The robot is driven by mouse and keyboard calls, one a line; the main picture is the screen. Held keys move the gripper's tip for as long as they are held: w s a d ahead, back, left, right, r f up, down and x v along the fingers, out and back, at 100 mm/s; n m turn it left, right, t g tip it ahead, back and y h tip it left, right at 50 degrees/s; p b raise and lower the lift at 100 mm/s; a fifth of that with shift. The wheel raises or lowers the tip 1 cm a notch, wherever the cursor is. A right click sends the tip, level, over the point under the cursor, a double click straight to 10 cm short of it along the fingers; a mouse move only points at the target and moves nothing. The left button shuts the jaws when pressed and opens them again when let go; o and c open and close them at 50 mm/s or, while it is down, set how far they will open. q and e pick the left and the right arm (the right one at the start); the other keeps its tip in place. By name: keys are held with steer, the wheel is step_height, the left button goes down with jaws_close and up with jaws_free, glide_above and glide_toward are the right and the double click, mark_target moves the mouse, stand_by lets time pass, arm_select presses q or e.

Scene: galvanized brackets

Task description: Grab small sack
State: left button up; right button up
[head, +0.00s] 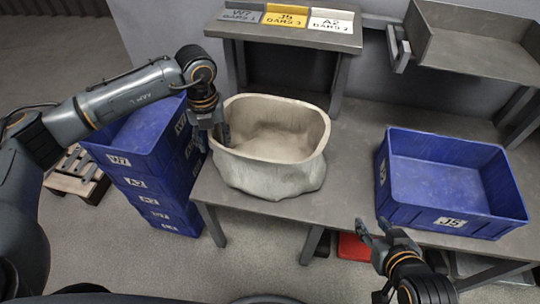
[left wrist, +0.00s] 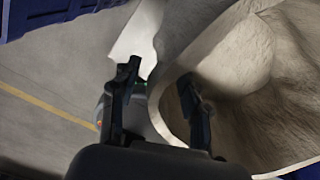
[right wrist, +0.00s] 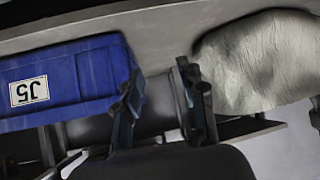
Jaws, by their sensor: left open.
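The small sack (head: 270,175) is a pale beige, open-topped bag standing upright on the grey table; its wide mouth faces up. My left gripper (head: 218,132) points down at the left side of its rim. In the left wrist view, the sack (left wrist: 240,60) fills the right side, and my left gripper (left wrist: 158,80) is open, one finger outside the rim and the other over the inside of the mouth. Whether either finger touches is unclear. My right gripper (head: 374,230) is open and empty in front of the table; it also shows in the right wrist view (right wrist: 160,78).
A blue bin (head: 395,205) labelled J5 stands on the table at right. A stack of blue bins (head: 150,185) stands on the floor left of the table. A grey shelf (head: 290,38) with label plates is behind the sack. Bare table (head: 350,150) lies between sack and bin.

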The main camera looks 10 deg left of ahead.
arm_select(q)
step_height(320, 180, down, 5)
steer(key=shift+w+r+b, duration=0.15)
steer(key=shift+b, duration=0.55)
jaws_close()
arm_select(e)
steer(key=w+a+r+t+y, duration=0.1)
steer(key=w+a+r+t, duration=0.1)
steer(key=w+r+t, duration=0.2)
steer(key=shift+w+r, duration=0.15)
steer(key=shift+r, duration=0.55)
arm_select(q)
steer(key=shift+w, duration=0.1)
